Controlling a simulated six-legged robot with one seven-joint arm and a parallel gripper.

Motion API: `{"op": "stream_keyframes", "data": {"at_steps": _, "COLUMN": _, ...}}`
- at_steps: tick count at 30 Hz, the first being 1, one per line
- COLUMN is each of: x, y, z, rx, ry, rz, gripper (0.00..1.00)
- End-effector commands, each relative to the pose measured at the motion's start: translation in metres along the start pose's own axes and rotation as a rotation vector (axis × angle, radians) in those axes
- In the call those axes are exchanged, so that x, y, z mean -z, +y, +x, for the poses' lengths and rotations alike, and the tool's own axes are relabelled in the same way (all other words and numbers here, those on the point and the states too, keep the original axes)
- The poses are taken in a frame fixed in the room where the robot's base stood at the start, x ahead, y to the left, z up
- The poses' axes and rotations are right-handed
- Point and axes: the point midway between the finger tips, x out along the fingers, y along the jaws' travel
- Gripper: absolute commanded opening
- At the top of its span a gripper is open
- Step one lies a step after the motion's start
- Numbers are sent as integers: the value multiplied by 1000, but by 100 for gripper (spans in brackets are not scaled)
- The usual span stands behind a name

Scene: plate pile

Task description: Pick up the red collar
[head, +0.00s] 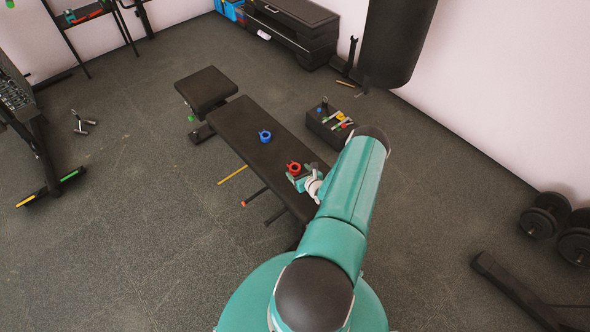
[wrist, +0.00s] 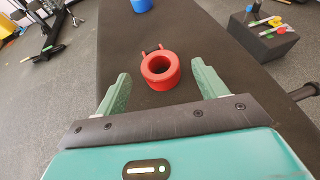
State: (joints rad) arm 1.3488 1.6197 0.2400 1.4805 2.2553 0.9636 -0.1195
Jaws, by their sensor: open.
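The red collar (wrist: 160,84) lies on the black padded bench (wrist: 205,52), a ring with its hole facing up and a small dark-tipped lever at its far side. In the head view the red collar (head: 294,168) is just beyond my gripper (head: 299,180). In the wrist view my open gripper (wrist: 159,86) has one green finger to the left and one to the right of the collar. The fingers look apart from it, and the space between them holds nothing else. How high the fingertips are above the bench I cannot tell.
A blue collar (head: 265,136) lies farther along the bench (head: 234,118). A dark box (head: 318,117) with coloured items stands on the floor right of the bench. A yellow stick (head: 233,175) lies on the floor to the left. The bench around the red collar is clear.

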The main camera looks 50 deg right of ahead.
Motion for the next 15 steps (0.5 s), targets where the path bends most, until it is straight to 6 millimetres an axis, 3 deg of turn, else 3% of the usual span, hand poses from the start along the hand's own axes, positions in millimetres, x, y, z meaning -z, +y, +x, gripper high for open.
{"op": "stream_keyframes", "data": {"at_steps": 9, "x": -3, "y": 0, "z": 40, "rx": -2, "ry": 0, "rz": -2, "gripper": 71}}
{"op": "stream_keyframes", "data": {"at_steps": 15, "x": -4, "y": 0, "z": 53, "rx": -1, "ry": 0, "rz": 0, "gripper": 71}}
